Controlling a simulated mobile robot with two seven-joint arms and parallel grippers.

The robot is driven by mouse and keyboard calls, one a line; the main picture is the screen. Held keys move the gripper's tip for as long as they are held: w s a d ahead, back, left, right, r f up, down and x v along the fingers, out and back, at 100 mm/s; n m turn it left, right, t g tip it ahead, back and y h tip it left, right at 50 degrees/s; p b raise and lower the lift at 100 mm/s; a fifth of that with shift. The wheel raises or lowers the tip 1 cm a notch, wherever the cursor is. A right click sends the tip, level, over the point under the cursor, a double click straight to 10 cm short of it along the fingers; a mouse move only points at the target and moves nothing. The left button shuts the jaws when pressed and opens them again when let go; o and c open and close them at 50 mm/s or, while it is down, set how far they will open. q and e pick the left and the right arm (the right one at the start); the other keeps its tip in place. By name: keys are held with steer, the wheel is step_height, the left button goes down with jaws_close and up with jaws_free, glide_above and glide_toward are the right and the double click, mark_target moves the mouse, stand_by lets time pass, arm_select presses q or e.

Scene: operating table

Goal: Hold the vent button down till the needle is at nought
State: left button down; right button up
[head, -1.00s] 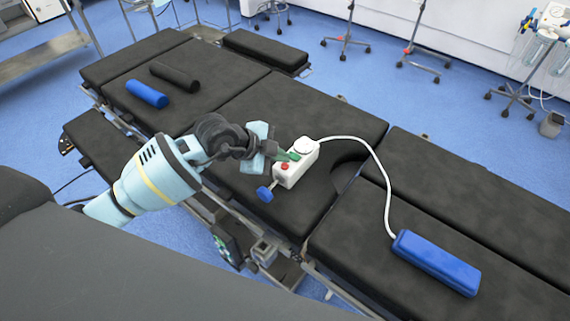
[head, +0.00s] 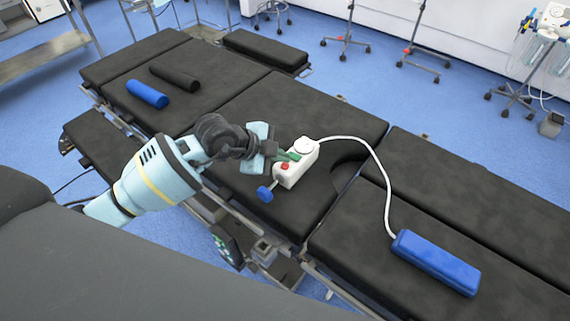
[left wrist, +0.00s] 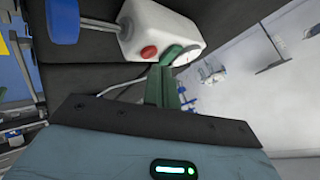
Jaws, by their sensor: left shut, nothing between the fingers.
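The white gauge box (head: 283,181) lies on the black table pad, with a round white dial (head: 305,146) on top; its needle is too small to read. A red button (head: 285,166) stands on the box and shows uncovered in the left wrist view (left wrist: 149,52). A blue knob (head: 265,194) sticks out of its near end. My left gripper (head: 287,157) is shut and empty. Its green fingers reach the box top between the red button and the dial, at a green patch (left wrist: 172,54); whether they press on it I cannot tell. My right gripper is out of view.
A white hose (head: 376,165) runs from the box to a blue block (head: 436,262) on the right pad. A blue roll (head: 147,94) and a black roll (head: 175,77) lie at the far left. A cut-out in the pad is right of the box.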

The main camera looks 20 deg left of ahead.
arm_select(q)
steer(key=shift+f, duration=0.35)
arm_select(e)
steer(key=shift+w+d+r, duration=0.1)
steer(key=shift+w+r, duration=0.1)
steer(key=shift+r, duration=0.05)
arm_select(q)
steer(key=shift+f, duration=0.45)
stand_by(0.4)
stand_by(0.9)
stand_by(1.2)
stand_by(0.6)
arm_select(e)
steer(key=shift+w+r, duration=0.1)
arm_select(q)
steer(key=shift+r+p, duration=0.45)
steer(key=shift+p, duration=0.05)
steer(key=shift+r+p, duration=0.35)
steer(key=shift+r, duration=0.05)
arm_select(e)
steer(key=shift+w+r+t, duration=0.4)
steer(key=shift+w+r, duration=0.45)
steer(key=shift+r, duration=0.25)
